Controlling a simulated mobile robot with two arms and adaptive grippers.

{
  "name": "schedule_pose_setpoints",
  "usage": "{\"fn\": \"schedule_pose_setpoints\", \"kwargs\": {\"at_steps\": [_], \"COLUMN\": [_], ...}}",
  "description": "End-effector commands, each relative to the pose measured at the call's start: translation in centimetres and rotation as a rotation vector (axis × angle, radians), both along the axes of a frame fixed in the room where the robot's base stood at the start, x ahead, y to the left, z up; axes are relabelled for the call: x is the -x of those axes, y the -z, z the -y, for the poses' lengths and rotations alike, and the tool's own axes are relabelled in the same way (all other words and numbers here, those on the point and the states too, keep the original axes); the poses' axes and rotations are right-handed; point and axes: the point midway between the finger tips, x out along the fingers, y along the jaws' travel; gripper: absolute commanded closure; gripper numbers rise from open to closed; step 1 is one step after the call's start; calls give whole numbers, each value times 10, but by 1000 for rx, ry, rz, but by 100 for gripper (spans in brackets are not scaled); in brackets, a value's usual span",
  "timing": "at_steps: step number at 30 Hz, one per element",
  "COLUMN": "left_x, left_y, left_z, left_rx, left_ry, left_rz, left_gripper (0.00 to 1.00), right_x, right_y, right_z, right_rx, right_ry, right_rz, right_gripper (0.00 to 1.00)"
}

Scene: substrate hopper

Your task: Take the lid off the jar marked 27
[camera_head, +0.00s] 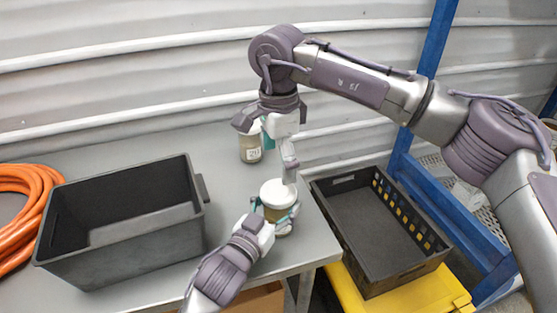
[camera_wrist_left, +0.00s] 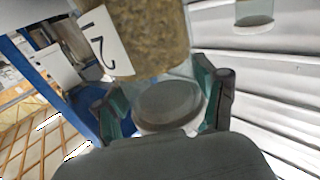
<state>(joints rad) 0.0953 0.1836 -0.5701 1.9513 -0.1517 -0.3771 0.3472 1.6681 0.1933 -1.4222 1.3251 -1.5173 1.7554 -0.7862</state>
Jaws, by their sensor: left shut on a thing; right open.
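A jar with a white lid (camera_head: 277,192) and brown contents is at the table's front right edge, and its lid is on. My left gripper (camera_head: 275,213) is shut around this jar's body. In the left wrist view the jar (camera_wrist_left: 158,38) shows grainy brown contents and a label (camera_wrist_left: 105,42) turned on its side, which seems to read 27. My right gripper (camera_head: 268,145) is open and empty above and behind the lid, with one finger close to the lid's far edge.
A second jar (camera_head: 250,148), with a label, stands behind on the grey table (camera_head: 130,160). An open black bin (camera_head: 140,250) is at the left, beside an orange hose (camera_head: 35,185). A black crate (camera_head: 375,283) sits on a yellow support (camera_head: 420,295) at the right, near a blue frame (camera_head: 450,220).

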Motion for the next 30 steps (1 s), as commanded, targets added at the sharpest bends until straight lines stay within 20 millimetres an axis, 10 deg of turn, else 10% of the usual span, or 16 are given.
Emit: {"fn": "schedule_pose_setpoints", "kwargs": {"at_steps": [30], "left_x": [0], "left_y": [2], "left_z": [0], "left_rx": [-2], "left_ry": [0], "left_rz": [-3], "left_gripper": [100], "right_x": [0], "right_y": [0], "right_z": [0], "right_rx": [1], "right_ry": [2351], "right_rz": [-1], "right_gripper": [0]}}
